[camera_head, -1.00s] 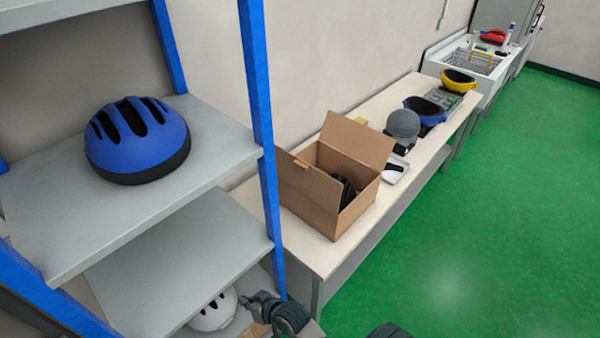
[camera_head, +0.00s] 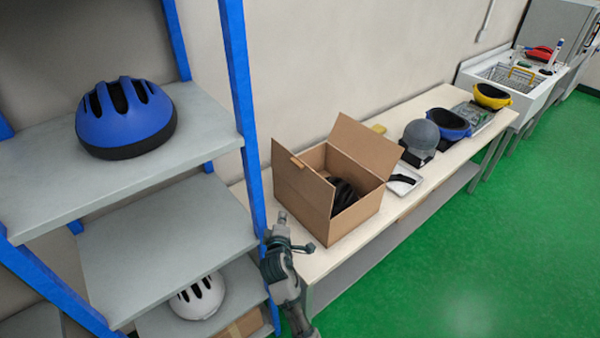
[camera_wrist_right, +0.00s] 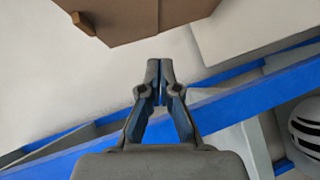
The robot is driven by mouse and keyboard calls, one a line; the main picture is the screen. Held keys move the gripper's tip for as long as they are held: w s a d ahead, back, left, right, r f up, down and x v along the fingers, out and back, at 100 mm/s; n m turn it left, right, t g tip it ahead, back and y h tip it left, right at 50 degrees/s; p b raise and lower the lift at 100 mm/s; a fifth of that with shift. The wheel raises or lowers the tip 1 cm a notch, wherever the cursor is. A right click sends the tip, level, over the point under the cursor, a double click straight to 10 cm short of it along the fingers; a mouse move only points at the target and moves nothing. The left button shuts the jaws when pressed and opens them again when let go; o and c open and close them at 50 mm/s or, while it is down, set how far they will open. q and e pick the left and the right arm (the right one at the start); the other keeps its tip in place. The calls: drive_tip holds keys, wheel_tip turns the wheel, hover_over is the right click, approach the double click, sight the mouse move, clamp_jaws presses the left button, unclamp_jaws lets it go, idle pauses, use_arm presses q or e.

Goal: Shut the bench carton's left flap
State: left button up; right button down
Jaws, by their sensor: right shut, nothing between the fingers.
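The open carton (camera_head: 345,222) stands on the bench (camera_head: 405,195) with a dark object (camera_head: 342,194) inside. Its left flap (camera_head: 301,190) stands up on the side nearest the rack and carries a small tan tab (camera_head: 297,162). The opposite flap (camera_head: 366,146) also stands up, leaning outward. My right gripper (camera_head: 282,216) is left of the carton, below the left flap's top edge and apart from it. In the right wrist view my right gripper (camera_wrist_right: 160,63) is shut and empty, with brown cardboard and the tab (camera_wrist_right: 83,22) ahead. My left gripper is not in view.
A blue-posted rack (camera_head: 243,100) stands close left of my right arm, holding a blue helmet (camera_head: 125,118) and a white helmet (camera_head: 198,296). Right of the carton are a white tray (camera_head: 404,180) and a grey cap-like item (camera_head: 420,137). Green floor is clear at right.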

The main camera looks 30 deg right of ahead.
drive_tip(key=w+d+r+n+h, duration=0.1)
drive_tip(key=w+d+r+h, duration=0.25)
drive_tip(key=r, duration=0.55)
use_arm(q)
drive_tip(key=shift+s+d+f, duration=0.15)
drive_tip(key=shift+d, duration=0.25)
use_arm(e)
drive_tip(key=w+d+t+y, duration=0.1)
drive_tip(key=w+d, duration=0.5)
drive_tip(key=shift+w+f, duration=0.2)
drive_tip(key=shift+f, duration=0.1)
drive_tip(key=shift+d, duration=0.15)
